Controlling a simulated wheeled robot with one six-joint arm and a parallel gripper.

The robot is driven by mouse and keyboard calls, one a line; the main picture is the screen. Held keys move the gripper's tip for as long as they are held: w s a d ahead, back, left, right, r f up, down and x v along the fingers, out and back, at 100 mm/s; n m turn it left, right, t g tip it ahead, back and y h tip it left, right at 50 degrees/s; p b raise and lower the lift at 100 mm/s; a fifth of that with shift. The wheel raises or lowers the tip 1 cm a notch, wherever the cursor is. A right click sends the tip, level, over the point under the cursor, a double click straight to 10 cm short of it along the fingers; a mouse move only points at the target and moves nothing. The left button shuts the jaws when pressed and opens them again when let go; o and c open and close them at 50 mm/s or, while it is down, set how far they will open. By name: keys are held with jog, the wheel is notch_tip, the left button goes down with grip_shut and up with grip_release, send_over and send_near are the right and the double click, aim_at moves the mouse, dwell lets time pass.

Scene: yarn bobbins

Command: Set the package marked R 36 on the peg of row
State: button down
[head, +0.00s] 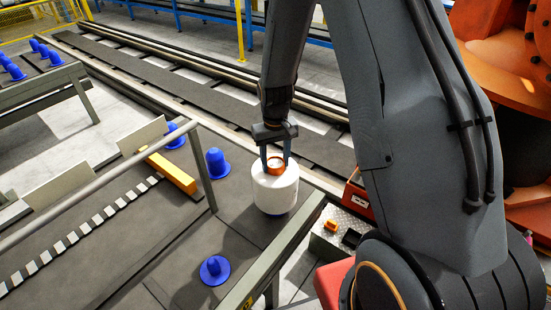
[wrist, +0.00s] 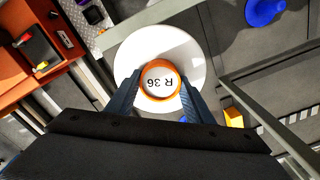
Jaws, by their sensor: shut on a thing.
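The package marked R 36 (head: 275,195) is a white yarn bobbin with an orange core ring. In the wrist view its label reads R 36, upside down, inside the ring of the package (wrist: 160,42). My gripper (head: 275,163) reaches down from above and is shut on the orange core; its two blue-grey fingers (wrist: 160,88) lie on either side of it. Blue pegs stand bare: one in front (head: 214,270), one left of the package (head: 216,163), another behind (head: 175,136).
A grey rail (head: 95,195) runs along the table, with a yellow block (head: 168,172) beside it. Another table with several blue pegs (head: 40,48) stands at far left. A red-orange tool cart (wrist: 45,50) is beside the table edge. Dark floor tracks (head: 190,75) lie behind.

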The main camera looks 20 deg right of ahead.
jog(key=shift+w+f+b, duration=0.1)
jog(key=shift+f+b, duration=0.9)
jog(key=shift+f, duration=1.45)
jog(key=c, duration=1)
grip_release()
jog(key=shift+c, duration=0.2)
jog(key=shift+o, duration=1.2)
notch_tip(320, 180, up, 6)
jog(key=shift+r+b, duration=0.15)
jog(key=shift+b, duration=0.8)
jog(key=shift+r, duration=0.75)
